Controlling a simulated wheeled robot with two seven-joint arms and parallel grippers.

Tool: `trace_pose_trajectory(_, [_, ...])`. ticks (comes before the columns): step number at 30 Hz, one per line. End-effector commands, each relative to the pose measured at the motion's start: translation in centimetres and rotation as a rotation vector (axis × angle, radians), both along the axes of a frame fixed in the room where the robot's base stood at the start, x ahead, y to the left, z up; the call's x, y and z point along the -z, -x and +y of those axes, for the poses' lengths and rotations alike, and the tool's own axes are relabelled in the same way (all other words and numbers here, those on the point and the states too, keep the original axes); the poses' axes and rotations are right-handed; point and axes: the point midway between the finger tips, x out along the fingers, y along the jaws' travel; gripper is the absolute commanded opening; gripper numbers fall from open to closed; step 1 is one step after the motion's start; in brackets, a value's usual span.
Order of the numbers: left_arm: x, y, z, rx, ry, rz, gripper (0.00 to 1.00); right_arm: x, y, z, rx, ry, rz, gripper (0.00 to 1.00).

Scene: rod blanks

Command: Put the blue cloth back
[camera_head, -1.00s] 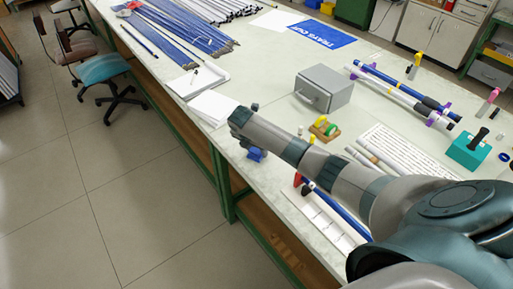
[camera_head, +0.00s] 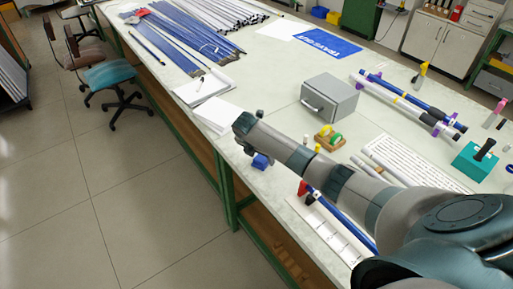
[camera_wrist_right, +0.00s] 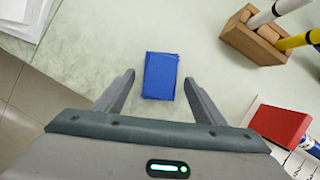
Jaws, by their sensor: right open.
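The blue cloth (camera_head: 261,161) is a small folded blue block lying on the pale tabletop near its front edge. It also shows in the right wrist view (camera_wrist_right: 160,76), flat and upright in the picture. My right gripper (camera_wrist_right: 159,77) is open, with one finger on each side of the cloth in that view and a gap on both sides. I cannot tell how high the fingers are above the table. In the head view my right arm comes in from the right and its fingers are not clearly seen. My left gripper is not in view.
A wooden block (camera_wrist_right: 238,38) holding sticks stands right of the cloth. A red piece (camera_wrist_right: 280,123) and a blue rod (camera_head: 347,222) lie nearer. White papers (camera_head: 218,115), a grey box (camera_head: 330,97) and a blue printed sheet (camera_head: 332,42) lie farther back.

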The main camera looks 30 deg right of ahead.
Motion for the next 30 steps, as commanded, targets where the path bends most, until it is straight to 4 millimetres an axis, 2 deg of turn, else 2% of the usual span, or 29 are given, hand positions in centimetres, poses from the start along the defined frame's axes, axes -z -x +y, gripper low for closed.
trace_pose_trajectory(5, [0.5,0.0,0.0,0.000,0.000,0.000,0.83,-2.0,0.3,0.8,-0.003,0.000,-0.003,0.64])
trace_pose_trajectory(12, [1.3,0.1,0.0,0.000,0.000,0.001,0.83,-6.1,1.0,2.3,-0.003,-0.001,-0.004,0.64])
trace_pose_trajectory(18, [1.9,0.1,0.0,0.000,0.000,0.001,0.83,-8.8,1.6,3.3,-0.001,-0.001,-0.002,0.64])
trace_pose_trajectory(24, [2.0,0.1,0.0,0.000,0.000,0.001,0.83,-10.1,1.9,3.8,-0.002,-0.001,-0.001,0.64])
trace_pose_trajectory(30, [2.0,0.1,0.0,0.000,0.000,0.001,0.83,-10.2,1.9,3.8,-0.001,0.000,0.000,0.64])
